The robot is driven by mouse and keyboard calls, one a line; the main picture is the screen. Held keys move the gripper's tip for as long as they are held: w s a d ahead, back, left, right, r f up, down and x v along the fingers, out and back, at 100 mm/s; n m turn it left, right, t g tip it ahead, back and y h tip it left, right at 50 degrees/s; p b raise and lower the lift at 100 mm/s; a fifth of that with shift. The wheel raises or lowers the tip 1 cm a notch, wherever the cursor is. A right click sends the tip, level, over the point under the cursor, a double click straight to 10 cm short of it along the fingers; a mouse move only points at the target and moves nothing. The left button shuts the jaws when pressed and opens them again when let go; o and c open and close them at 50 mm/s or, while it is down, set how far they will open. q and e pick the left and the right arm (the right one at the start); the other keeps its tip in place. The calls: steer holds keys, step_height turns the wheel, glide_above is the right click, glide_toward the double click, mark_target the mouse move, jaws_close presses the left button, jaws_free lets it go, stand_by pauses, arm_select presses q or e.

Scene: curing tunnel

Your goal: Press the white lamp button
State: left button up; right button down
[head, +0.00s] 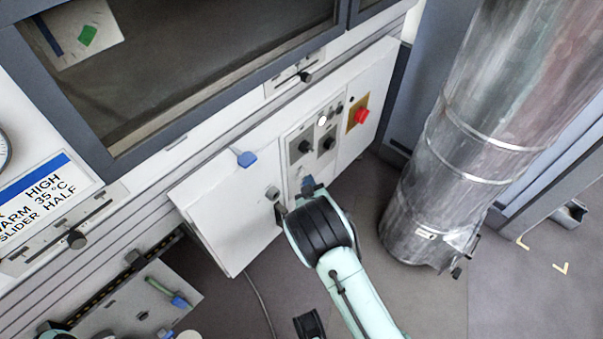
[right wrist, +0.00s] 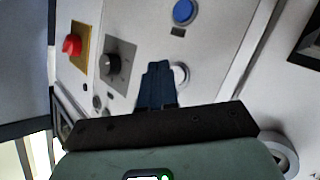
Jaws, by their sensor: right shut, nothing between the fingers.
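The white lamp button (right wrist: 181,73) shows in the right wrist view as a pale round button on the light control panel, partly covered by my fingers. My right gripper (right wrist: 157,84) is shut and empty, with its dark blue fingertips beside the button. I cannot tell whether they touch it. In the head view my right gripper (head: 308,186) is at the lower part of the control panel (head: 222,208), and its wrist hides part of that area.
A red knob on a yellow plate (head: 361,116), black rotary knobs (head: 305,147) and a small bright white round fitting (head: 322,119) sit higher on the panel. A blue button (right wrist: 184,12) is near my fingers. A large metal duct (head: 440,170) stands to the right.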

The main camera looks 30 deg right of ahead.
steer(key=shift+w, duration=0.15)
steer(key=shift+w+a, duration=0.15)
steer(key=shift+w, duration=0.15)
steer(key=shift+w+a, duration=0.15)
steer(key=shift+w, duration=0.2)
stand_by(0.8)
steer(key=shift+s, duration=0.1)
steer(key=shift+s+d, duration=0.3)
steer(key=shift+s, duration=0.35)
steer(key=s, duration=0.1)
steer(key=s+d+p, duration=0.1)
steer(key=s, duration=0.1)
steer(key=s+d+p, duration=0.1)
steer(key=shift+s, duration=0.35)
